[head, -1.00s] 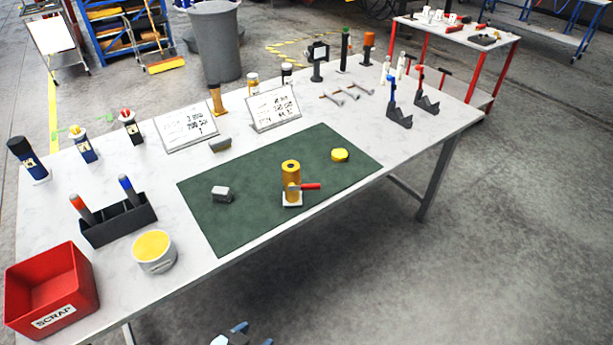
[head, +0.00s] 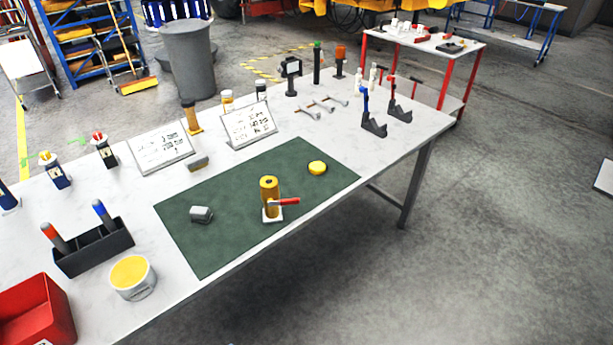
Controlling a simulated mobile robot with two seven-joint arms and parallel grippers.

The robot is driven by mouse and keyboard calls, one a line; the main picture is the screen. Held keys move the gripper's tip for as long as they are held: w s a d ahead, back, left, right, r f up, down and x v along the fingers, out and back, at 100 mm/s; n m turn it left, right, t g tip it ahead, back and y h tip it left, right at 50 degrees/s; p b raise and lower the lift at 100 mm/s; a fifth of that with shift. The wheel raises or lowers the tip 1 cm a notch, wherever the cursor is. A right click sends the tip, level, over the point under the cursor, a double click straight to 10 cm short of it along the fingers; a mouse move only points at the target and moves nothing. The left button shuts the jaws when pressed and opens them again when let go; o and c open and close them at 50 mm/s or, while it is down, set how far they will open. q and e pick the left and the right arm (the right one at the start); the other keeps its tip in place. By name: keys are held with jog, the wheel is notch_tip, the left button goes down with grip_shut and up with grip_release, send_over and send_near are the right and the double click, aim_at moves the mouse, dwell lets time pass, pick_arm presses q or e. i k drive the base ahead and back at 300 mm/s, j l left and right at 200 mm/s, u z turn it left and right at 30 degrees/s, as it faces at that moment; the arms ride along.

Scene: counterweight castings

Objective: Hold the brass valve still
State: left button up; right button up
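The brass valve (head: 269,190) stands upright on a small white base (head: 272,215) on the green mat (head: 225,242). Its red lever handle (head: 285,201) points to the right. Neither of my grippers shows in the head view, and nothing touches the valve.
On the mat are a grey block (head: 201,214) and a yellow disc (head: 317,168). A black holder (head: 95,250), a yellow-topped tub (head: 133,279) and a red bin (head: 35,312) stand at the left. Two sign boards (head: 248,122) and dark stands (head: 374,124) stand behind. The mat's front is clear.

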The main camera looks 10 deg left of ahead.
aim_at(269, 190)
jog(key=i+l+u, duration=0.15)
jog(key=u, duration=0.25)
jog(key=i+l+u, duration=0.15)
jog(key=u, duration=0.25)
jog(key=i+l+u, duration=0.1)
jog(key=l, duration=0.25)
jog(key=i+l+u, duration=0.15)
jog(key=l, duration=0.25)
jog(key=i+l+u, duration=0.1)
jog(key=l, duration=0.3)
jog(key=i+l, duration=0.1)
jog(key=l, duration=0.25)
jog(key=i+l, duration=0.15)
jog(key=l, duration=0.25)
jog(key=i+l, duration=0.1)
jog(key=l, duration=0.25)
jog(key=i+l, duration=0.15)
jog(key=l, duration=0.2)
jog(key=u, duration=0.05)
